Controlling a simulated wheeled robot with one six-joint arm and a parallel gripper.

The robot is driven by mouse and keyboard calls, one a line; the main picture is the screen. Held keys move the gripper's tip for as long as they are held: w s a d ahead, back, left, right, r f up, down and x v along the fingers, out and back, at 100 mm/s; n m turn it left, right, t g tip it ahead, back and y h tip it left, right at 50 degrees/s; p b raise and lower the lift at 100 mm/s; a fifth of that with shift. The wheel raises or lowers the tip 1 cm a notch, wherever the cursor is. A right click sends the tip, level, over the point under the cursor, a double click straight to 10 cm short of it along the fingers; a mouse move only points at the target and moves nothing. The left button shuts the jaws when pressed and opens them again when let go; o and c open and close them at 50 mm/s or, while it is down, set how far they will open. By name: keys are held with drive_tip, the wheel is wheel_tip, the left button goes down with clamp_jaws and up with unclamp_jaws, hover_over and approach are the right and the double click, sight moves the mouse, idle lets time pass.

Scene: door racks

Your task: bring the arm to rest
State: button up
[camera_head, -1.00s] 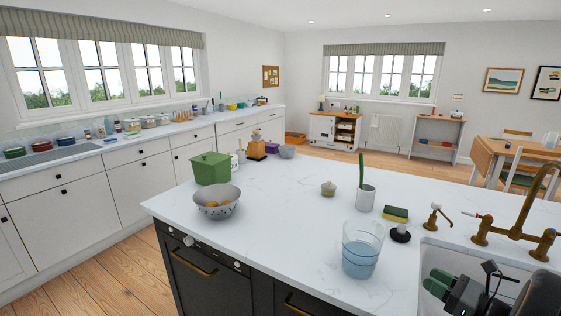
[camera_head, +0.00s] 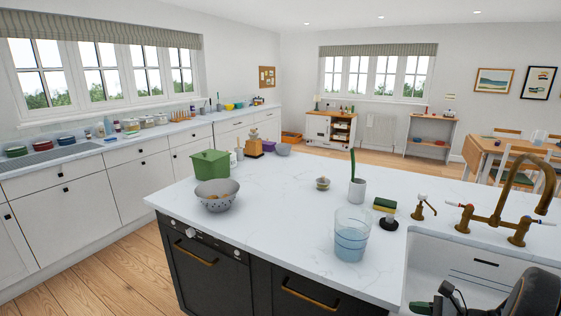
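My gripper (camera_head: 438,302) is at the bottom right edge of the head view, over the front of the white sink (camera_head: 455,262). Only part of it shows, with a green piece at its left end and a dark grey link of my arm to the right. The fingertips are cut off or hidden, so I cannot tell whether it is open or shut, or whether it holds anything. The gripper appears apart from the glass and the tap.
A glass of bluish water (camera_head: 351,238) stands left of the sink on the white island worktop (camera_head: 270,212). A brass tap (camera_head: 505,205) rises behind the sink. A sponge on a holder (camera_head: 387,212), a white pot (camera_head: 357,190) and a grey colander (camera_head: 217,194) stand farther back.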

drive_tip(key=s+a+r+n+g+h+p, duration=0.1)
drive_tip(key=s+a+n+g+h, duration=0.55)
drive_tip(key=n, duration=0.55)
drive_tip(key=s+a+r+n+t+h+p, duration=0.1)
drive_tip(key=s+a+r+n+t+h, duration=0.1)
drive_tip(key=a+r+n, duration=0.7)
drive_tip(key=shift+s+a+n+h, duration=0.6)
drive_tip(key=shift+a+n+h, duration=0.2)
drive_tip(key=shift+a, duration=0.2)
